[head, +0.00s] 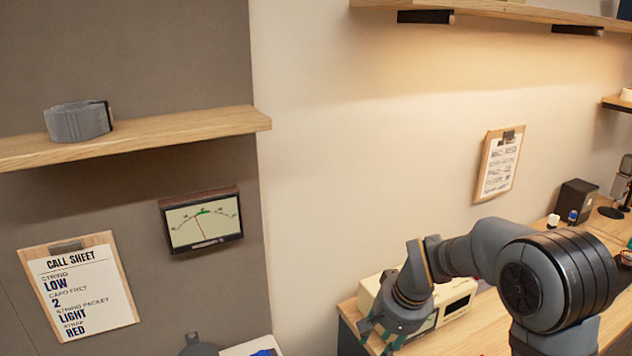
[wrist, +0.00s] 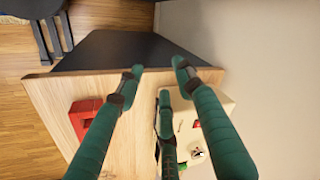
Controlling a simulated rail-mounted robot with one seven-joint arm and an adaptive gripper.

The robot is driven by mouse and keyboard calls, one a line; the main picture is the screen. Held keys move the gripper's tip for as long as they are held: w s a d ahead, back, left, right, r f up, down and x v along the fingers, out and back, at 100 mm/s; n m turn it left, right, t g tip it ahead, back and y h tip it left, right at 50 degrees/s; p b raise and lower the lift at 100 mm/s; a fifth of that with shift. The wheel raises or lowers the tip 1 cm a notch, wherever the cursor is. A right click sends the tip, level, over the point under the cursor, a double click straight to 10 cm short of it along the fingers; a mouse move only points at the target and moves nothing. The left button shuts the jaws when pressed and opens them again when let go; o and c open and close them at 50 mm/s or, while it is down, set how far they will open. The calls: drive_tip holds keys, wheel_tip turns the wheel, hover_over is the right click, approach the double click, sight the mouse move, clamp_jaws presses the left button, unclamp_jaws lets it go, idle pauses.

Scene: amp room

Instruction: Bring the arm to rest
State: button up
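My arm stretches across the lower right of the head view, bent over the wooden bench (head: 500,316). My gripper (head: 385,335) points down at the bench's left end, in front of a cream-coloured device (head: 456,303). In the wrist view my gripper (wrist: 157,78) has its teal fingers spread apart, with nothing held between them. A third finger shows between the outer two. Below the fingers are the bench top and the pale device (wrist: 228,103) at the right. I cannot tell how far above them the fingertips are.
A red box (wrist: 84,114) sits on the bench left of the fingers. A call sheet clipboard (head: 80,288), a meter (head: 202,220) and a shelf (head: 180,133) with a grey coil (head: 76,122) are at the left. A dark speaker (head: 577,200) and microphone (head: 622,185) stand at the right.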

drive_tip(key=d+f, duration=0.1)
drive_tip(key=s+d+f+m+b, duration=0.1)
drive_tip(key=shift+s+d+f, duration=0.25)
drive_tip(key=shift+d+f, duration=0.05)
idle(0.3)
